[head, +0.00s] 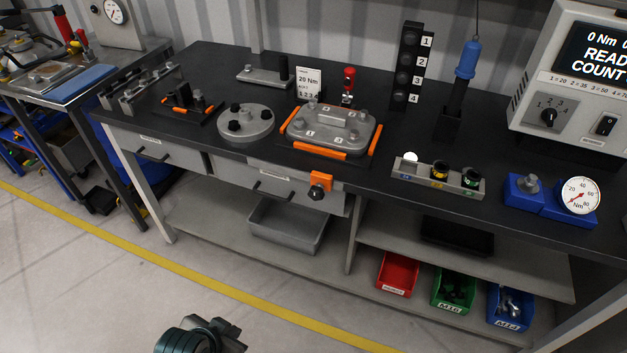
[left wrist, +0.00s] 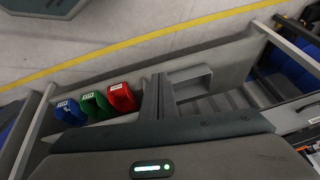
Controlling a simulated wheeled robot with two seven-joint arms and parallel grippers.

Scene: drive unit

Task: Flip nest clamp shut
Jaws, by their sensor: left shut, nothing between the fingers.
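The nest (head: 368,149) is a dark plate with orange corner guides on the bench, and a grey bolted housing cover (head: 335,130) sits in it. A small clamp with a red upright handle (head: 349,78) stands just behind the cover. An orange block with a dark knob (head: 320,185) is at the bench's front edge, below the nest. My left gripper (head: 228,335) is low at the bottom of the head view, in front of the bench and well apart from the clamp. Its fingers are together and empty in the left wrist view (left wrist: 158,95). My right gripper is out of view.
A numbered black rack (head: 408,65), a blue-handled driver (head: 467,60) and a READY display box (head: 570,80) stand to the right. A round flange (head: 246,125) is left of the nest. Red, green and blue bins (head: 397,273) are on the lower shelf. The floor before the bench is clear.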

